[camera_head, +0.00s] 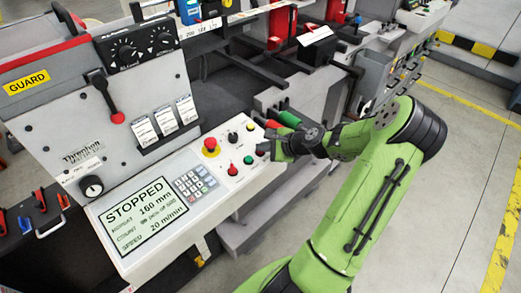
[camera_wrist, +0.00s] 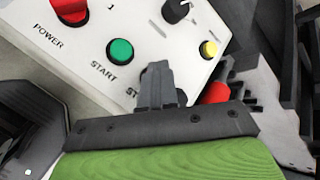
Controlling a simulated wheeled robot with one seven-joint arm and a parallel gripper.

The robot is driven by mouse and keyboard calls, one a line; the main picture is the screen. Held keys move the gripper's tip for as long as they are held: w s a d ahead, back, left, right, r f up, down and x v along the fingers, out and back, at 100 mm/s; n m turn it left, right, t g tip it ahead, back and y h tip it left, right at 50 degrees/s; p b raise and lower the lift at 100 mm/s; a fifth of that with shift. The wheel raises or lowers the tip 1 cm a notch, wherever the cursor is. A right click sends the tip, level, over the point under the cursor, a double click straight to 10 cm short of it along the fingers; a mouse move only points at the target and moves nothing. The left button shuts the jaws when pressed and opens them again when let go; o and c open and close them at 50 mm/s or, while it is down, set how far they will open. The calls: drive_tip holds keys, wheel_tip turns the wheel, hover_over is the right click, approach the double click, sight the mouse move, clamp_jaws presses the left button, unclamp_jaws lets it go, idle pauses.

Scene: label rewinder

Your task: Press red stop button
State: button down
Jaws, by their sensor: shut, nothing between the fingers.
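The control panel (camera_head: 215,192) is white and tilted, with a screen (camera_head: 145,214) that reads STOPPED. My gripper (camera_head: 266,148) is shut and empty, low over the panel's right end; it also shows in the wrist view (camera_wrist: 158,76). In the wrist view the green START button (camera_wrist: 119,52) is uncovered to the left of the fingertips. A label beginning "ST" shows just below and left of the fingers, and the button it belongs to is hidden behind the gripper. I cannot tell whether the fingertips touch it.
A red POWER control (camera_wrist: 70,10), a black knob (camera_wrist: 177,9) and a yellow button (camera_wrist: 209,48) sit close by. A red mushroom button (camera_head: 210,146) is further left on the panel. Red and green handles (camera_head: 288,118) stand just past the panel's edge.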

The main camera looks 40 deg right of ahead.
drive_tip(key=shift+s+r+p, duration=0.15)
drive_tip(key=shift+r+p, duration=0.7)
drive_tip(key=r+p, duration=0.5)
drive_tip(key=shift+s, duration=0.35)
